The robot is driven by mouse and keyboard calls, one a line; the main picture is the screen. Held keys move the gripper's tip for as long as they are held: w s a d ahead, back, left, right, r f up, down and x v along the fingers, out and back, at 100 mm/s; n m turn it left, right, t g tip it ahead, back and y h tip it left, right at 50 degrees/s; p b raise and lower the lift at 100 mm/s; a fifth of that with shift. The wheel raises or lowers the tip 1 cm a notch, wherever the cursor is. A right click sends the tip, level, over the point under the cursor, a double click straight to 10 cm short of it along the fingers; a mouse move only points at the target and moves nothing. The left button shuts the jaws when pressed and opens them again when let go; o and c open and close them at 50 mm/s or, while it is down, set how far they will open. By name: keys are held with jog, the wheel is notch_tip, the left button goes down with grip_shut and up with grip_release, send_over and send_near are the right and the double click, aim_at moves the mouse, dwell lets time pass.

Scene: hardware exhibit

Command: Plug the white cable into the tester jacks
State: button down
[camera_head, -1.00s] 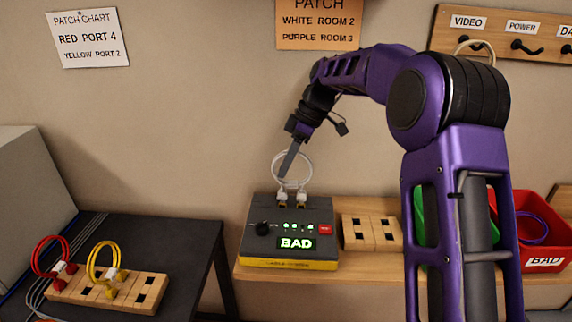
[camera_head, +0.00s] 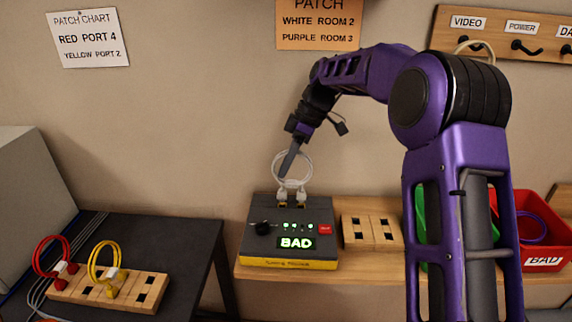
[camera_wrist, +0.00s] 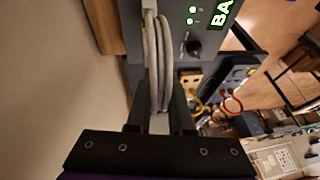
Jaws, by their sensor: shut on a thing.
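The white cable (camera_head: 306,168) is a coiled loop standing above the back edge of the tester (camera_head: 262,213). Its two plugs (camera_head: 291,196) sit at the jacks on the tester's top back edge; I cannot tell how deep they are seated. The tester is dark with a yellow base, and its lit display (camera_head: 296,243) reads BAD. My gripper (camera_head: 287,170) is shut on the cable loop from above. In the wrist view the white loop (camera_wrist: 152,60) runs between the two fingers (camera_wrist: 156,115), and the jacks are hidden there.
A wooden block with square holes (camera_head: 371,232) stands right of the tester. A red bin labelled BAD (camera_head: 545,262) and a green bin (camera_head: 420,226) are further right. On the dark table at left, red (camera_head: 37,258) and yellow cables (camera_head: 92,262) stand in another wooden block (camera_head: 147,292).

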jog(key=shift+f, duration=1.05)
dwell(2.5)
jog(key=shift+c, duration=0.5)
grip_release()
dwell(0.6)
jog(key=shift+p+v, duration=0.6)
jog(key=shift+v, duration=3.15)
